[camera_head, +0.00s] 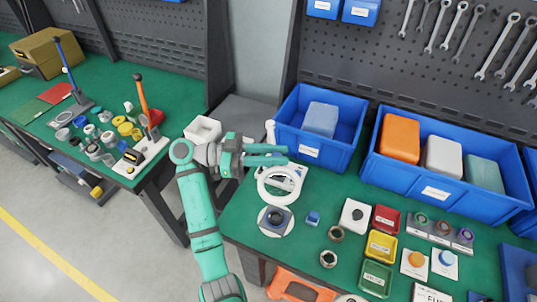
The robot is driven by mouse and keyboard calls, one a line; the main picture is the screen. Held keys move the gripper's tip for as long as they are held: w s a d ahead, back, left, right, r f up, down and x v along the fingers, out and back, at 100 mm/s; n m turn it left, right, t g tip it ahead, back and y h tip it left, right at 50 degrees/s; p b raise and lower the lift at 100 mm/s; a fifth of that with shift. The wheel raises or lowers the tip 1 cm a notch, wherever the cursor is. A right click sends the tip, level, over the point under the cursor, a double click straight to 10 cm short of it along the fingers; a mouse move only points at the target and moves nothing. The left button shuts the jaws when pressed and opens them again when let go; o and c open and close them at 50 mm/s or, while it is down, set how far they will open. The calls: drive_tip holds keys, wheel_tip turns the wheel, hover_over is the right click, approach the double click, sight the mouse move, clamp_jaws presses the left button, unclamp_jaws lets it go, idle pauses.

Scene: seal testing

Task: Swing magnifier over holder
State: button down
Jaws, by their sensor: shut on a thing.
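The magnifier (281,201) is a white ring with an open-looking centre, at the green bench's left part. A short white upright (270,130) behind it seems to be its post. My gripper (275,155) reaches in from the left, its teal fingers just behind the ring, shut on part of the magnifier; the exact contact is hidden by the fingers.
Blue bins (318,152) stand along the back. A white box (203,130) is behind my arm.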

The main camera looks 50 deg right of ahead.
drive_tip(key=shift+a+y, duration=0.2)
drive_tip(key=shift+y, duration=0.1)
drive_tip(key=shift+w+f, duration=0.1)
drive_tip(key=shift+w, duration=0.05)
drive_tip(key=c, duration=1.5)
unclamp_jaws()
drive_tip(key=shift+a, duration=0.1)
drive_tip(key=shift+c, duration=0.2)
drive_tip(key=v, duration=1)
drive_tip(key=shift+w, duration=0.3)
drive_tip(key=shift+a+f, duration=0.1)
drive_tip(key=shift+a, duration=0.05)
